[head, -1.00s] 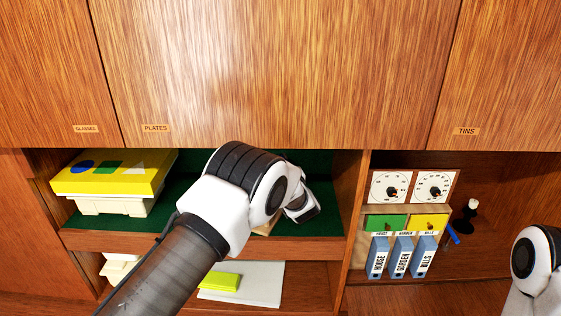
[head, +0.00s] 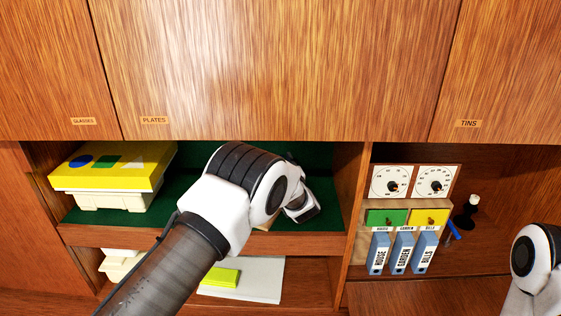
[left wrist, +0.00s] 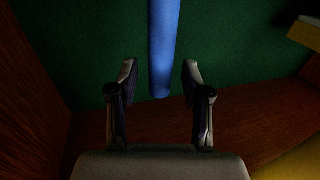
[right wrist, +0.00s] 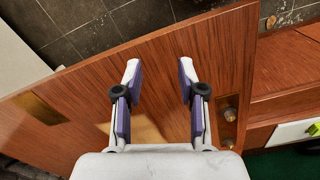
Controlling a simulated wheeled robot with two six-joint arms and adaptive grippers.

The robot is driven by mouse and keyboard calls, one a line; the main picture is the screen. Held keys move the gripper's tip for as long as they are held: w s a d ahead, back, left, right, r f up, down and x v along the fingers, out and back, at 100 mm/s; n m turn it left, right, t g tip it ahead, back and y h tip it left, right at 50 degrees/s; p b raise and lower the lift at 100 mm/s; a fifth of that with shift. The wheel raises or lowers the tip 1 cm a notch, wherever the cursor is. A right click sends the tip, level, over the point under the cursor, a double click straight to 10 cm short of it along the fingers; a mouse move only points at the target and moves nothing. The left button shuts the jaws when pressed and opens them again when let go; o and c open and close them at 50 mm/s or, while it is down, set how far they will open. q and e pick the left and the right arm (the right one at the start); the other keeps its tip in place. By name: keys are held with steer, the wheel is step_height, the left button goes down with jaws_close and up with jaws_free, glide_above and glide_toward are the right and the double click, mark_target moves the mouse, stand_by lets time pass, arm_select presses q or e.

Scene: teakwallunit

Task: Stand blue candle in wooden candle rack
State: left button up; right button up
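The blue candle (left wrist: 162,45) shows in the left wrist view as a long blue rod against green lining. Its near end lies between the fingertips of my left gripper (left wrist: 160,82), which is open with a gap on both sides. In the head view my left arm hides the candle. A pale wooden piece (left wrist: 302,35) at the upper right of the left wrist view may be the candle rack; I cannot tell. My right gripper (right wrist: 160,77) is open and empty above a wooden panel.
The green-lined shelf (head: 330,190) holds a yellow-lidded box (head: 115,168) at left. The right compartment holds dials (head: 413,181), blue folders (head: 402,254) and a black-and-white object (head: 469,206). Closed cupboard doors (head: 280,70) hang above. A lower shelf holds a lime block (head: 222,277).

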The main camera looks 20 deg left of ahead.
arm_select(q)
steer(key=v, duration=0.7)
steer(key=shift+s, duration=0.2)
steer(key=shift+d, duration=0.15)
